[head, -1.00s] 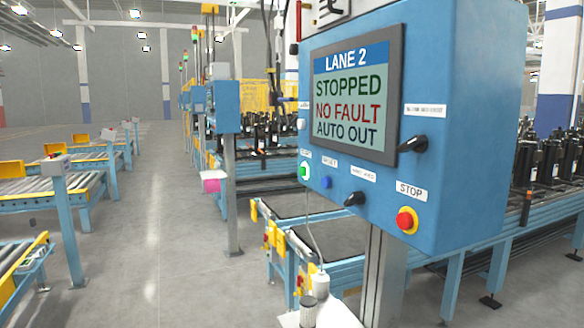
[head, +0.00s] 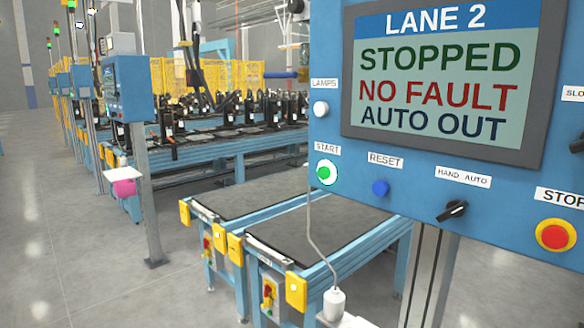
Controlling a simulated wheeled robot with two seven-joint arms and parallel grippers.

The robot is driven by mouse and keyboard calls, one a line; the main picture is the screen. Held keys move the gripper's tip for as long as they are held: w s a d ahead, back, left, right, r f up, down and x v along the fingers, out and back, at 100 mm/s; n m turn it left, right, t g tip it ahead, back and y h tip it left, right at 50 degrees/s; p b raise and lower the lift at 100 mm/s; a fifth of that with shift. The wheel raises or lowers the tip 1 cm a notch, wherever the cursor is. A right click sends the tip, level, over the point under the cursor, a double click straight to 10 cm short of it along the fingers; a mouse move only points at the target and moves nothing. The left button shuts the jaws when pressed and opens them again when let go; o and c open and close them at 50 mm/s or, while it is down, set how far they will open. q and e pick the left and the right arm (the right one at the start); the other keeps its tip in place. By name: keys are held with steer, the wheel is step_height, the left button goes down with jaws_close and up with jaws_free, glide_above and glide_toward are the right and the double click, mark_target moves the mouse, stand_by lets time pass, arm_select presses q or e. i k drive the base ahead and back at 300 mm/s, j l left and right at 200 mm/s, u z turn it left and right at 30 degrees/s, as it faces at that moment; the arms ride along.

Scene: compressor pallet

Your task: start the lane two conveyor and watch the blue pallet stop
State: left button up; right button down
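The blue lane 2 control box (head: 330,120) fills the right side of the head view. Its screen (head: 440,80) reads LANE 2, STOPPED, NO FAULT, AUTO OUT. The green START button (head: 326,172) with a white ring is at the lower left of the box. The blue RESET button (head: 380,188), black HAND AUTO switch (head: 453,211) and red STOP button (head: 555,236) on yellow run to its right. Two dark-topped conveyor sections (head: 320,236) with blue frames lie behind and below the box. I cannot make out a blue pallet. Neither gripper is in view.
A white piece (head: 334,303) hangs on a cable below the box. A grey post (head: 428,280) carries the box. Black compressors (head: 230,112) stand on a line behind. Another blue box (head: 128,88) on a post stands left. Open grey floor (head: 60,210) lies at left.

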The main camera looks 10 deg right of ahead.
mark_target(324, 173)
steer(key=i+j, duration=0.15)
steer(key=j, duration=0.2)
steer(key=i+j+z, duration=0.15)
steer(key=j, duration=0.2)
steer(key=i+j, duration=0.2)
steer(key=j, duration=0.2)
steer(key=i+j+z, duration=0.1)
steer(key=j, duration=0.25)
